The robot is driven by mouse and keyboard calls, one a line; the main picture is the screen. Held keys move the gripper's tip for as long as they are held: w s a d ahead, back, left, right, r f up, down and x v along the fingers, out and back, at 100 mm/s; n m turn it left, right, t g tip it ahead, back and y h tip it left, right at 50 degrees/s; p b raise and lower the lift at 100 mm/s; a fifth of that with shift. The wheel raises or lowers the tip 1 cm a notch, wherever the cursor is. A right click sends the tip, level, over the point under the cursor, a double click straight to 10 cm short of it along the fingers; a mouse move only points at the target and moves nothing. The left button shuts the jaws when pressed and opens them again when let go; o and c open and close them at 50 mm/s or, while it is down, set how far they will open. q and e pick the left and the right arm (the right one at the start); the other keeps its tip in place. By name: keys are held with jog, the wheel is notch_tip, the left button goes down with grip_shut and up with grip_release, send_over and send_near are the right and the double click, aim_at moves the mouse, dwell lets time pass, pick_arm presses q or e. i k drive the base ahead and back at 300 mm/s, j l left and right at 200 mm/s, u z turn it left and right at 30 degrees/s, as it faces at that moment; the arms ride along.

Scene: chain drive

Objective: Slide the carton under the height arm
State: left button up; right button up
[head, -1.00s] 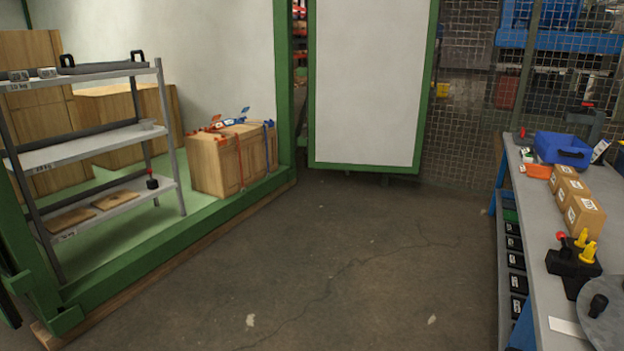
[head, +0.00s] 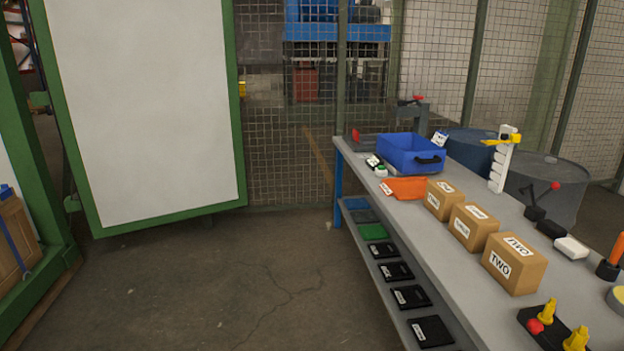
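Three brown cartons stand in a row along the grey bench (head: 415,262). The nearest carton (head: 514,264) is labelled TWO. The middle carton (head: 473,227) and the far carton (head: 440,200) carry white labels that I cannot read for certain. Behind them on the bench stands a white stepped post with a yellow arm (head: 502,140) sticking out to the left near its top; it looks like the height arm. No carton is under it. Neither of my grippers is in view.
A blue bin (head: 411,153) and an orange cloth-like item (head: 405,188) lie at the bench's far end. Yellow knobs (head: 576,338) stand at the near edge, a red-knobbed lever (head: 541,203) at the right. Open floor (head: 215,290) lies left of the bench, before a green-framed white panel (head: 145,110).

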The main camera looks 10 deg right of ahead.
aim_at(470, 224)
jog(key=i+z, duration=0.15)
jog(key=i, duration=0.5)
jog(key=i+z, duration=0.1)
jog(key=i, duration=0.6)
jog(key=i+j+z, duration=0.15)
jog(key=i, duration=0.5)
jog(key=i+z, duration=0.75)
jog(key=i+j+z, duration=0.25)
jog(key=z, duration=1.45)
jog(key=i+j, duration=0.05)
jog(key=j, duration=0.05)
